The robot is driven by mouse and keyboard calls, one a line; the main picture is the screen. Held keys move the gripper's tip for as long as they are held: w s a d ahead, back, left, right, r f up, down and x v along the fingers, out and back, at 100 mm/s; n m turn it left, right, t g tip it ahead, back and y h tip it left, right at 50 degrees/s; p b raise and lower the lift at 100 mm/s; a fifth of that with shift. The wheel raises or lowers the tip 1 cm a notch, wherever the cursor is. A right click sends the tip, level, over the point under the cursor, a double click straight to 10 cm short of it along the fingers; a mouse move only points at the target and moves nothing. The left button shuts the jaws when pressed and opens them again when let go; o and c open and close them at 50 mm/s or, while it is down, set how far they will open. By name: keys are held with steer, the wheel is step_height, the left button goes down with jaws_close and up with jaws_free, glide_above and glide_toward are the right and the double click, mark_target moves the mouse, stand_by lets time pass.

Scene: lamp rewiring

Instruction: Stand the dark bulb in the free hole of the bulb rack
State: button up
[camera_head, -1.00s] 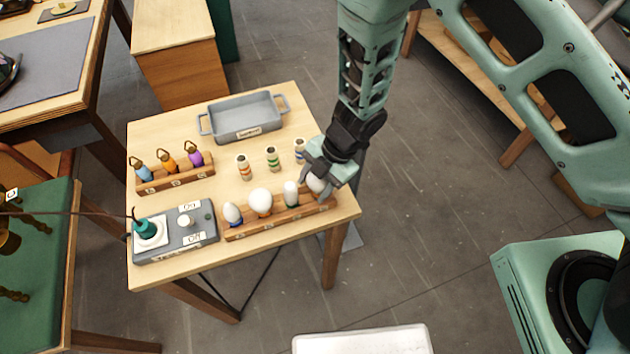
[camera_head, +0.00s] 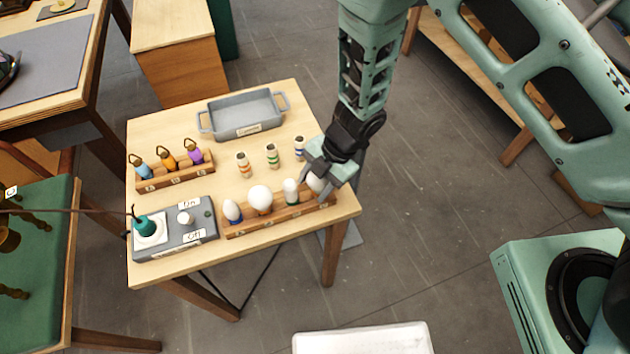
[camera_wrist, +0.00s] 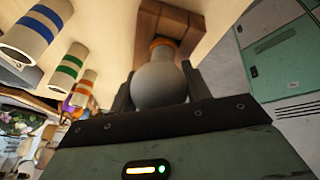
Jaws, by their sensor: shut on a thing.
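The bulb rack (camera_head: 276,221) is a long wooden block along the table's front edge. A blue-collared bulb (camera_head: 232,211), a large round bulb (camera_head: 260,198) and a green-collared bulb (camera_head: 290,190) stand in it. My gripper (camera_head: 318,184) is over its right end, shut on a bulb (camera_wrist: 160,86). In the wrist view that bulb is round and greyish, with an orange collar, between both fingers. Its collar end meets the wooden rack (camera_wrist: 172,24). The hole is hidden, so I cannot tell how deep the base sits.
Three banded cylinders, one being the green-banded cylinder (camera_head: 272,157), stand behind the rack. A grey tray (camera_head: 243,127) lies at the back. A holder (camera_head: 176,178) with three coloured, looped items is at left. A grey switch box (camera_head: 190,240) with a teal socket is at front left.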

steer(key=shift+f, duration=0.1)
steer(key=o, duration=1)
steer(key=w+d+r+m+t+b, duration=0.2)
steer(key=r+m, duration=0.1)
steer(key=r, duration=0.4)
steer(key=w+d+r+m+t+b, duration=0.1)
steer(key=d+r+m+t, duration=0.1)
steer(key=r+m, duration=0.35)
steer(key=w+d+r+m+t+b, duration=0.2)
steer(key=r+t, duration=0.1)
steer(key=r, duration=0.6)
steer(key=s+d+m+g+h+b, duration=0.1)
steer(key=s+m+g, duration=0.1)
steer(key=s, duration=0.5)
steer(key=s+d+m+g+h+b, duration=0.1)
steer(key=s+d+m, duration=0.1)
steer(key=s, duration=0.6)
steer(key=s+d+m+g+h+b, duration=0.1)
steer(key=s+d+m+g+h, duration=0.1)
steer(key=s+m, duration=0.2)
steer(key=shift+s+f+m+g, duration=0.1)
steer(key=shift+s+m+g, duration=0.1)
steer(key=shift+s, duration=0.65)
steer(key=shift+s+f+m+g, duration=0.1)
steer(key=shift+s+m, duration=0.05)
steer(key=shift+s, duration=0.65)
